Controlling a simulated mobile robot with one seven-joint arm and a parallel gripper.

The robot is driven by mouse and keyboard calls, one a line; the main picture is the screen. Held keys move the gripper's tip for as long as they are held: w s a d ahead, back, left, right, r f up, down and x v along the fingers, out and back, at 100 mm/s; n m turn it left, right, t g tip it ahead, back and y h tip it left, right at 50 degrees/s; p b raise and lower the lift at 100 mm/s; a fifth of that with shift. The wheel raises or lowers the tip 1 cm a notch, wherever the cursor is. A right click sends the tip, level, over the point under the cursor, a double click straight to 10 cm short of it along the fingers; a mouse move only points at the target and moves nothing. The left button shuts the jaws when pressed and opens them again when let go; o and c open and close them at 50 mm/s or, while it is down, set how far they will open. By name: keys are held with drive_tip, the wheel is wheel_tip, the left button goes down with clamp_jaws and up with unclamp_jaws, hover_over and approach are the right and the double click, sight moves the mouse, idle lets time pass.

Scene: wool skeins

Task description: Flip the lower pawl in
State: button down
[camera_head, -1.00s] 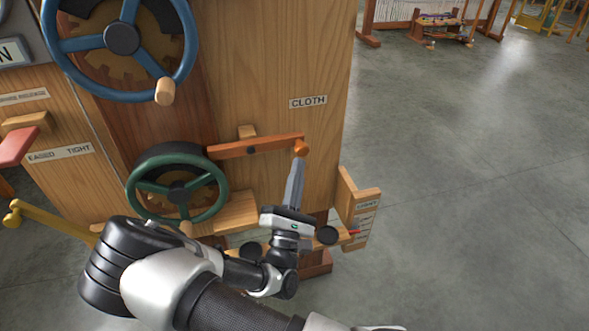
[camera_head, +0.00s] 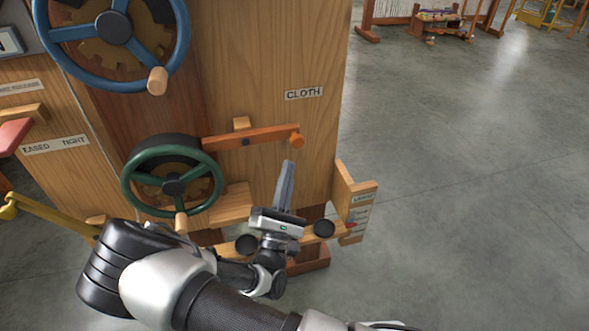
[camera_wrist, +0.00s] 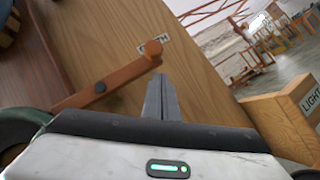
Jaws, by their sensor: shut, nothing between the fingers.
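The lower pawl (camera_head: 252,138) is an orange-brown wooden bar pivoted on the wooden panel, with a round orange knob (camera_head: 297,141) at its right end. Its left end lies near the upper right rim of the green wheel (camera_head: 172,188); I cannot tell whether it engages the toothed gear behind. My gripper (camera_head: 290,163) is shut and empty, its fingertips just below the knob with a small gap. In the wrist view the pawl (camera_wrist: 110,82) slants up to the knob (camera_wrist: 153,47), just beyond the closed fingers (camera_wrist: 161,80).
A blue wheel (camera_head: 114,28) with a wooden handle is above. A small wooden block (camera_head: 241,124) sits behind the pawl. A labelled wooden bracket (camera_head: 352,200) juts out right of my gripper. Open grey floor (camera_head: 470,180) lies to the right.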

drive_tip(key=d+f+p+v, duration=0.1)
drive_tip(key=d+v, duration=0.1)
drive_tip(key=v, duration=0.8)
drive_tip(key=shift+a+f, duration=0.25)
drive_tip(key=shift+a, duration=0.3)
drive_tip(key=shift+w, duration=0.1)
drive_tip(key=d+r+m+g+h, duration=0.6)
drive_tip(key=d+m+g+h, duration=0.3)
drive_tip(key=d+m+h, duration=0.15)
drive_tip(key=s+d+r+m+g+y, duration=0.65)
drive_tip(key=s+d+m+g, duration=0.45)
drive_tip(key=g, duration=0.5)
drive_tip(key=s+a+r+m+t+y+p, duration=0.1)
drive_tip(key=a+r+t+y+p, duration=0.1)
drive_tip(key=r+p, duration=0.8)
drive_tip(key=s+a+r+m+t+y+p, duration=0.1)
drive_tip(key=r+t+y+p, duration=0.4)
drive_tip(key=r, duration=1.7)
drive_tip(key=s+a+y+p, duration=0.1)
drive_tip(key=a+y+p, duration=0.1)
drive_tip(key=p, duration=0.3)
drive_tip(key=shift+s+m, duration=0.25)
drive_tip(key=shift+m, duration=0.1)
